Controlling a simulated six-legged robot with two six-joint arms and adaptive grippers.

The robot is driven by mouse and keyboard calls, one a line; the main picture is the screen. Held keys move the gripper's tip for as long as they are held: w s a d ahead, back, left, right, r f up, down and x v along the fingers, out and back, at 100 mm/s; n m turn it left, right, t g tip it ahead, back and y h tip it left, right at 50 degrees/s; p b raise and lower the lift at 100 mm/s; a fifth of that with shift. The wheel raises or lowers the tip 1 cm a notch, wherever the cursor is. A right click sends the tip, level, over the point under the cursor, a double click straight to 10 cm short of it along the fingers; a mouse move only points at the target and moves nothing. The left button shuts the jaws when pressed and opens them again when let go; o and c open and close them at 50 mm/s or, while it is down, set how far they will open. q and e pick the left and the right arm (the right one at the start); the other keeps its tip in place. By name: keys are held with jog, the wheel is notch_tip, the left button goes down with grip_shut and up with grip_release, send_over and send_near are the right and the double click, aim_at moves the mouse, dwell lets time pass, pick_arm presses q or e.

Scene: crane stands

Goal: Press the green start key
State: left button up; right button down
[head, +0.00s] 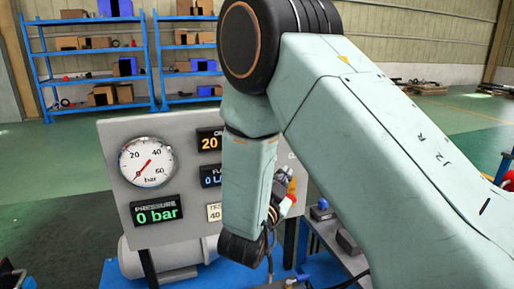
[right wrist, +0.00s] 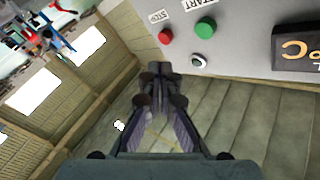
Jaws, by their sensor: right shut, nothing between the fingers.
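The green start key (right wrist: 206,26) is a round button on the grey panel (right wrist: 245,45) in the right wrist view, beside a START label. My right gripper (right wrist: 160,70) is shut and empty. In that picture its fingertips are below and left of the green key, with no contact visible. In the head view, my right arm covers the part of the panel (head: 118,135) where the keys are, so the green key is hidden there. My left gripper is in neither view.
A red STOP button (right wrist: 165,37) and a white-and-black knob (right wrist: 198,60) are close to the green key. The panel carries a round gauge (head: 148,162) and a green "0 bar" pressure display (head: 158,211). Blue shelves (head: 92,78) stand behind, with open floor between.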

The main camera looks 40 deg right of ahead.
jog(key=shift+s+d+r+m+h, duration=0.1)
jog(key=shift+s+r+m+h, duration=0.05)
jog(key=shift+r+m+h, duration=0.25)
jog(key=shift+s+d+r+m+h, duration=0.15)
jog(key=shift+r+m+h, duration=0.15)
jog(key=shift+r+m, duration=0.2)
jog(key=shift+s, duration=0.1)
jog(key=w+d, duration=0.2)
jog(key=w, duration=0.6)
jog(key=shift+w+d+b, duration=0.3)
jog(key=shift+b, duration=0.15)
jog(key=shift+s, duration=0.15)
